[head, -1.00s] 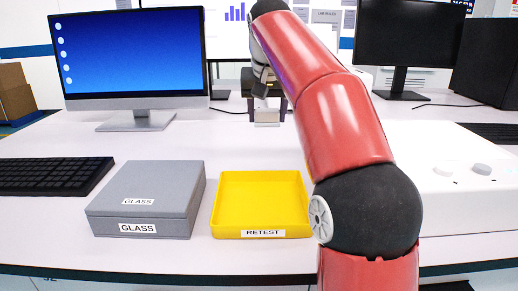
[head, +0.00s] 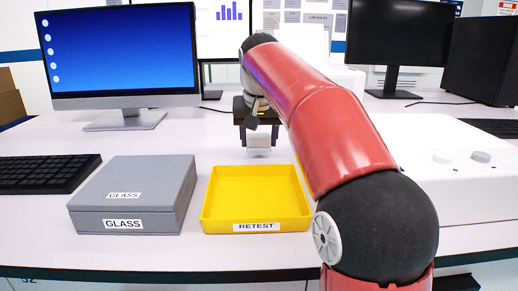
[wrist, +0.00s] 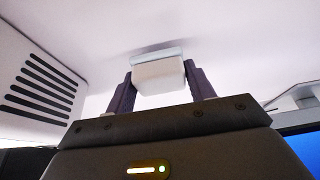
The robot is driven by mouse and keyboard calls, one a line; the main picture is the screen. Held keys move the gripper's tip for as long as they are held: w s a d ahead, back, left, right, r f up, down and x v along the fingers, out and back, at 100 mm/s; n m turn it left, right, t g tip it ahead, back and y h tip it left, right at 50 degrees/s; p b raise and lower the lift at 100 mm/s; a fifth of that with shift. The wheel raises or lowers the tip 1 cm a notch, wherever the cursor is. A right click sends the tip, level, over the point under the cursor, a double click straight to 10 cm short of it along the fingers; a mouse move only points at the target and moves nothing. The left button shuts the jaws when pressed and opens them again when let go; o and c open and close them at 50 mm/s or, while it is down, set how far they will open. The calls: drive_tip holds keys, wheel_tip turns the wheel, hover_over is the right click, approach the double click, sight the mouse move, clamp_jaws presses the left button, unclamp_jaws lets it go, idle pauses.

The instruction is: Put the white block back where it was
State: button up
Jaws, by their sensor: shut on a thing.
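My gripper (head: 258,138) is shut on the white block (head: 259,152) and holds it in the air behind the yellow tray, in the head view. In the wrist view the block (wrist: 159,74) sits between the two dark fingers of my gripper (wrist: 160,85), with a pale bluish plate-like edge at its far end. A blurred dark shadow lies on the white surface just beyond it. The block looks apart from the table. I cannot tell which spot it came from.
The yellow tray (head: 207,221) labelled RETEST is empty. A closed grey box (head: 135,195) labelled GLASS stands left of it. A white machine (head: 465,190) with knobs is at the right, also seen with vents in the wrist view (wrist: 40,75). A monitor (head: 120,55) and keyboard (head: 45,173) are at left.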

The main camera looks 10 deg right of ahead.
sight(258, 137)
drive_tip(key=shift+f, duration=0.8)
drive_tip(key=shift+f, duration=0.3)
drive_tip(key=o, duration=1)
drive_tip(key=shift+o, duration=0.2)
drive_tip(key=shift+b, duration=0.35)
drive_tip(key=p+v, duration=0.2)
drive_tip(key=v, duration=0.5)
drive_tip(key=shift+s+a, duration=0.1)
drive_tip(key=shift+s+r, duration=0.2)
drive_tip(key=shift+r, duration=0.2)
